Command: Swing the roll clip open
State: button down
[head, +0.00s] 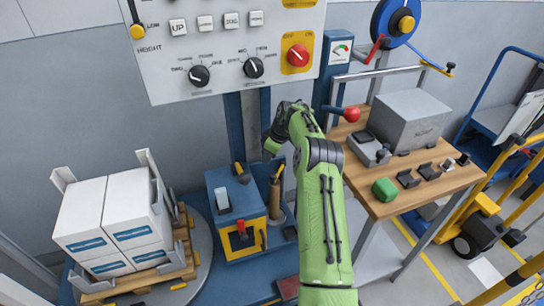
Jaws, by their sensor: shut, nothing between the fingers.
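My green arm reaches up from the bottom centre and bends over at the dark wrist. My gripper (269,147) shows small and dark beside the wrist, in front of the blue column; it is shut and empty, and its fingertips are hard to make out. Below it stands a blue and yellow wrapping unit (236,212) with a red knob, a dark-and-orange handle and a brown upright roll (275,198).
A grey control panel (220,50) with dials and a red knob hangs above. White boxes (112,225) sit on a pallet at left. A wooden bench (440,185) with a grey box and green block stands right. A red-balled lever (351,114) lies close right of the wrist.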

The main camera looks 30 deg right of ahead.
jog(key=f, duration=0.1)
jog(key=s+f+b, duration=0.1)
jog(key=f, duration=0.1)
jog(key=d+f+b, duration=0.1)
jog(key=f, duration=0.1)
jog(key=shift+s+d+f, duration=0.1)
jog(key=shift+s+f, duration=0.15)
jog(key=shift+s, duration=0.15)
jog(key=shift+d, duration=0.1)
